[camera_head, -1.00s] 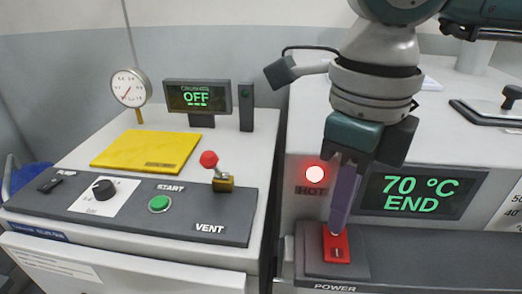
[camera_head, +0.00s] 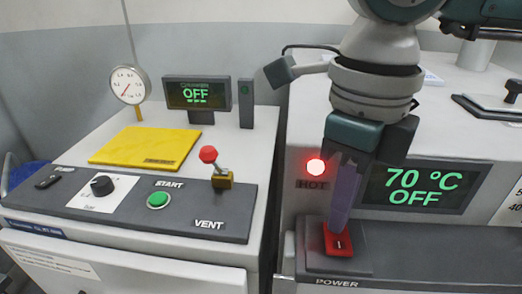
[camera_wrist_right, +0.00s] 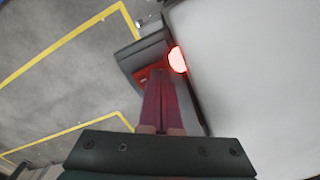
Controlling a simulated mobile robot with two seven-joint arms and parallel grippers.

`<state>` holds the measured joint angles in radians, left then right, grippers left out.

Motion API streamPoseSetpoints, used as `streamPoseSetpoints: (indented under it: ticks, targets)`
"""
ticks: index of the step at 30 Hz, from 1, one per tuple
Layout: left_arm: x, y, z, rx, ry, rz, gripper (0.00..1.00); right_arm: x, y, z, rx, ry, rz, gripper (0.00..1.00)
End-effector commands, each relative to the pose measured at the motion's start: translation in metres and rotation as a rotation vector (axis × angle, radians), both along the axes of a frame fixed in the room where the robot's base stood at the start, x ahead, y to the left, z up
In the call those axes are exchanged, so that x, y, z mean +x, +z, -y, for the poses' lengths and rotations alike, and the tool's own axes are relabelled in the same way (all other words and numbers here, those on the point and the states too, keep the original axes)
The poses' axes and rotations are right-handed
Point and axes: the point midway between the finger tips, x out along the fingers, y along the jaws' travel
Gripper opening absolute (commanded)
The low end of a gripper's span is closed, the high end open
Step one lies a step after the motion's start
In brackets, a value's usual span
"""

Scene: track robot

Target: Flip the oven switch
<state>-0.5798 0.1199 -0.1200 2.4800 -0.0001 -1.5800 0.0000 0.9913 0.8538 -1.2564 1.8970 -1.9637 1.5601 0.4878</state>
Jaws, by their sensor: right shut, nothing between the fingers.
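The oven's red power switch (camera_head: 339,241) sits in a dark housing above the POWER label. It also shows in the right wrist view (camera_wrist_right: 142,77), partly hidden by the fingers. My right gripper (camera_head: 338,225) is shut and empty, pointing down, with its fingertips at the back part of the switch; whether they press on it I cannot tell. In the right wrist view the two fingers (camera_wrist_right: 161,78) lie together over the switch. The oven display (camera_head: 423,188) reads 70 °C and OFF. The red HOT lamp (camera_head: 315,167) is lit. My left gripper is not in view.
Left of the oven stands a unit with a VENT lever (camera_head: 209,155), a green START button (camera_head: 158,200), a black knob (camera_head: 102,186), a gauge (camera_head: 128,85), a yellow folder (camera_head: 146,148) and a display (camera_head: 197,95) reading OFF.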

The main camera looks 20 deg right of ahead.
Motion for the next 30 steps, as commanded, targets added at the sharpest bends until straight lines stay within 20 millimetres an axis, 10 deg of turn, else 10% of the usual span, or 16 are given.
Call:
streamPoseSetpoints:
  ticks: [30]
  targets:
    - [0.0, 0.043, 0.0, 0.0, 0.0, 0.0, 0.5, 0.0, 0.067, 0.0, 0.0, -0.001, 0.001, 0.0]
